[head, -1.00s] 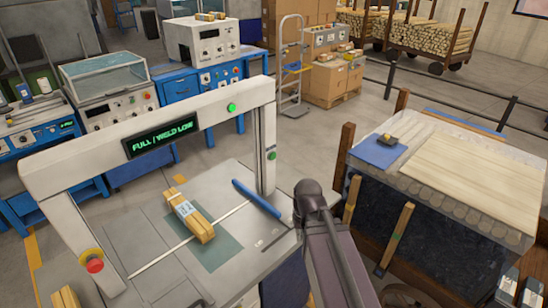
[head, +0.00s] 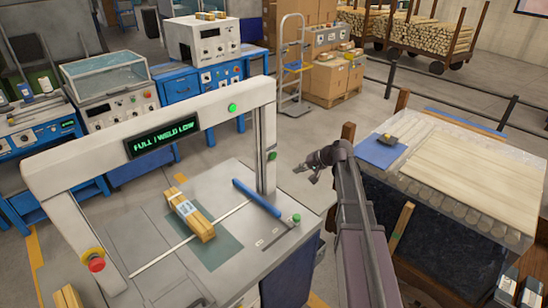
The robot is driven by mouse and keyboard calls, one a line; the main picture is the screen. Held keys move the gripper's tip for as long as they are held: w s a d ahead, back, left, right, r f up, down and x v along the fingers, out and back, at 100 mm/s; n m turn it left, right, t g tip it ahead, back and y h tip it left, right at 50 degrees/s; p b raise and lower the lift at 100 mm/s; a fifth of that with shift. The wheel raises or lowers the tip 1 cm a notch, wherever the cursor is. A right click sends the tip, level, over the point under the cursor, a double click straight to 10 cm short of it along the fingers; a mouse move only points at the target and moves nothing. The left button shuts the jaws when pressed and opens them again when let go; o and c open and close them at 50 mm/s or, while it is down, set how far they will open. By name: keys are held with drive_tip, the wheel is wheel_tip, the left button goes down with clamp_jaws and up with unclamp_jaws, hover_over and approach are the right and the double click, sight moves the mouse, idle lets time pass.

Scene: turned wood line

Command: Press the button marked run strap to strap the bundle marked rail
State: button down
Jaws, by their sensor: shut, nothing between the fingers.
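The strapping machine (head: 120,220) has a pale arch and a flat top. A bundle of wood strips (head: 200,223) with a white label lies on the dark pad under the arch, beside a white strap line; the label is too small to read. A green button (head: 295,218) sits at the table's right corner. Another green button (head: 232,107) is on the arch beam and one more (head: 272,155) on the right post. No button marking is legible. My gripper (head: 307,171) is shut and empty, in the air right of the right post, apart from every button.
A red stop button (head: 95,263) is on the left post. A blue bar (head: 257,198) lies by the right post. A bench with boards (head: 480,178) stands right.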

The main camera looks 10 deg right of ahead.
sight(273, 160)
drive_tip(key=shift+a, duration=0.1)
idle(0.3)
drive_tip(key=w+a, duration=0.5)
drive_tip(key=w, duration=0.2)
idle(0.6)
drive_tip(key=shift+w+a, duration=0.1)
drive_tip(key=shift+w, duration=0.05)
idle(1.3)
drive_tip(key=shift+w+a, duration=0.15)
drive_tip(key=shift+w, duration=0.1)
drive_tip(key=shift+w+a, duration=0.25)
drive_tip(key=shift+w, duration=0.05)
idle(1.1)
drive_tip(key=shift+s+d, duration=0.1)
drive_tip(key=shift+s, duration=0.05)
drive_tip(key=shift+s+d, duration=0.35)
drive_tip(key=shift+s, duration=0.15)
idle(0.6)
